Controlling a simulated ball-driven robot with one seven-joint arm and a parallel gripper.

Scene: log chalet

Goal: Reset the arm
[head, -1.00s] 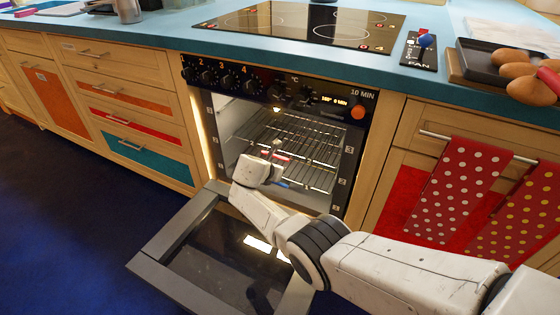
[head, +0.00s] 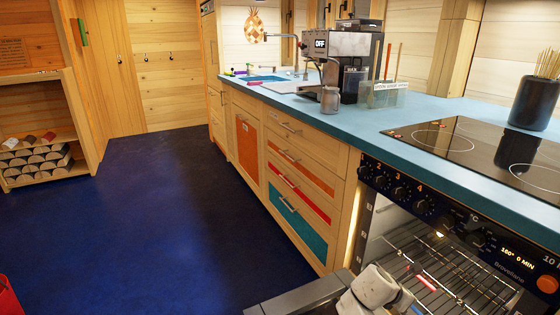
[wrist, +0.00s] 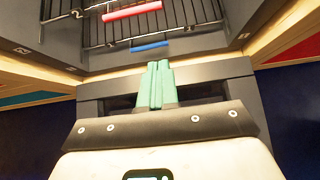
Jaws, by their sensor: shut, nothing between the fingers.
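My gripper (wrist: 159,66) shows in the wrist view as two green fingers pressed together with nothing between them. It points toward the open oven, just short of a blue bar (wrist: 149,47) and a red bar (wrist: 132,10) on the wire racks. In the head view, the white end of my arm (head: 372,292) shows at the bottom edge, in front of the oven opening; the fingers cannot be made out there. The oven rack (head: 470,275) is lit inside the oven.
The lowered oven door (head: 300,298) juts out at the bottom of the head view. A blue counter (head: 425,112) with a hob (head: 470,150) and a coffee machine (head: 345,55) runs above the drawers. The dark blue floor (head: 150,220) at left is clear.

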